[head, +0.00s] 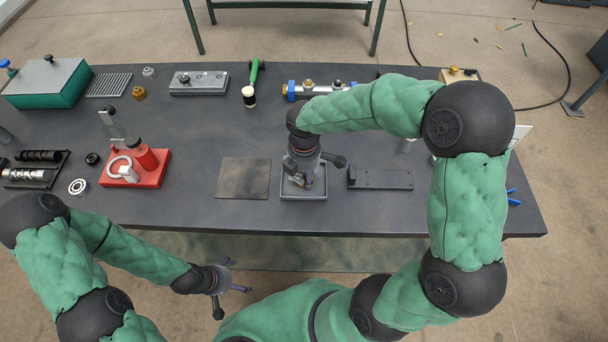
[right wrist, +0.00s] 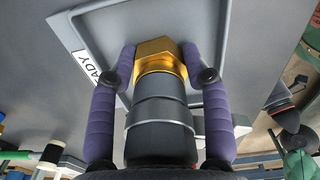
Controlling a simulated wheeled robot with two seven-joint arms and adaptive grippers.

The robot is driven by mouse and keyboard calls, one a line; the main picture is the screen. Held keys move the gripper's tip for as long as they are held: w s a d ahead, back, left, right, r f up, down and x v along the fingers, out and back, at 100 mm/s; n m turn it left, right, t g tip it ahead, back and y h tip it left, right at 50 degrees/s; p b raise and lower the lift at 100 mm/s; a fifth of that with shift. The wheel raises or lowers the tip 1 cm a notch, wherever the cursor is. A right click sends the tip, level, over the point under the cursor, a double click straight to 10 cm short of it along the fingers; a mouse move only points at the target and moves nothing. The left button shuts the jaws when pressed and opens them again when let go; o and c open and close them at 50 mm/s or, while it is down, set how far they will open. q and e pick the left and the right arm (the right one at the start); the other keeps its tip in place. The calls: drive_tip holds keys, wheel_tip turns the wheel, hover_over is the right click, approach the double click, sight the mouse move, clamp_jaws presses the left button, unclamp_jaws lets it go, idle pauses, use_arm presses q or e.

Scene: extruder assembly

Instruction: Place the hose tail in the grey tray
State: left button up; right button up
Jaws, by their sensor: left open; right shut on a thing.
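The hose tail, a brass piece with a hexagonal part, shows in the right wrist view (right wrist: 160,51). My right gripper (right wrist: 160,62) is shut on it, one purple finger on each side. In the head view my right gripper (head: 304,178) points down over the grey tray (head: 303,197), a shallow rectangular tray near the table's front edge. In the wrist view the tray (right wrist: 92,32) lies just beyond the brass piece. I cannot tell whether the piece touches the tray floor. My left gripper (head: 230,287) is open and empty, in front of the table.
A flat dark plate (head: 243,178) lies left of the tray. A dark grey block (head: 381,179) lies to its right. A red fixture (head: 136,169) stands further left. A green-handled hammer (head: 252,84) and a blue-ended cylinder (head: 316,90) lie behind.

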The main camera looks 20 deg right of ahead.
drive_tip(key=shift+f, duration=0.1)
drive_tip(key=o, duration=1.4)
wheel_tip(320, 180, up, 12)
drive_tip(key=p, duration=0.4)
drive_tip(key=shift+r, duration=0.2)
